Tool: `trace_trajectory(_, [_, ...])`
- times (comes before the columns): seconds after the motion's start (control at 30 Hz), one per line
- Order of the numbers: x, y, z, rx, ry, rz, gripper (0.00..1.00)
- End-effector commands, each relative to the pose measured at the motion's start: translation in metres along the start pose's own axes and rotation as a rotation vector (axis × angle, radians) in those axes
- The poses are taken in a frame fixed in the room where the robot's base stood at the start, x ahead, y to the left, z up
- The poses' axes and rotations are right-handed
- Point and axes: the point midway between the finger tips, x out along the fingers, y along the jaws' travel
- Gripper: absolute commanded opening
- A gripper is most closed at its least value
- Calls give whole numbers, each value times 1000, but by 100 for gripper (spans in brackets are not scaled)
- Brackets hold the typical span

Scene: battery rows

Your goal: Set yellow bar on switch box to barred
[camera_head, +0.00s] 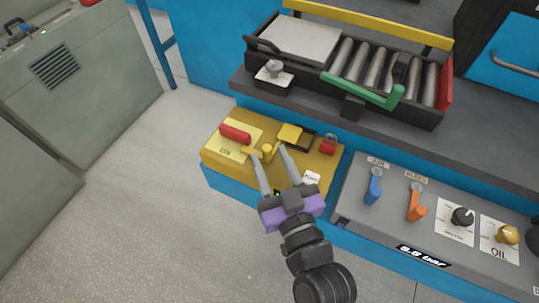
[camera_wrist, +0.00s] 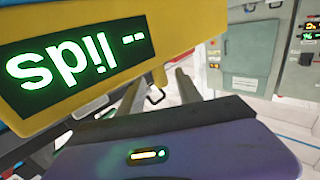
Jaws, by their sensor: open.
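The yellow switch box (camera_head: 214,160) sits low on the blue bench front in the head view. It carries a red handle (camera_head: 235,133) on a pale yellow plate. A small yellow bar with a rounded end (camera_head: 267,150) lies beside it, on top of the box. My gripper (camera_head: 266,157) is open, its two fingers reaching over the box with the bar's rounded end between their tips. Whether either finger touches it I cannot tell.
A yellow square on a black block (camera_head: 290,133) and a red padlock (camera_head: 329,142) stand right of the bar. A panel with blue (camera_head: 373,190) and orange (camera_head: 416,206) levers is further right. A roller tray (camera_head: 370,75) is above. A green-lit display (camera_wrist: 75,62) is close in the wrist view.

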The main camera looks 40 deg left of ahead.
Motion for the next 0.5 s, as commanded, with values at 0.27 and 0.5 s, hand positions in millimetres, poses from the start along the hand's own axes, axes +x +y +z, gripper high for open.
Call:
trace_trajectory(0.27, [12, -1, 0, 1, -1, -1, 41])
trace_trajectory(0.5, [12, 0, 0, 0, -1, -1, 33])
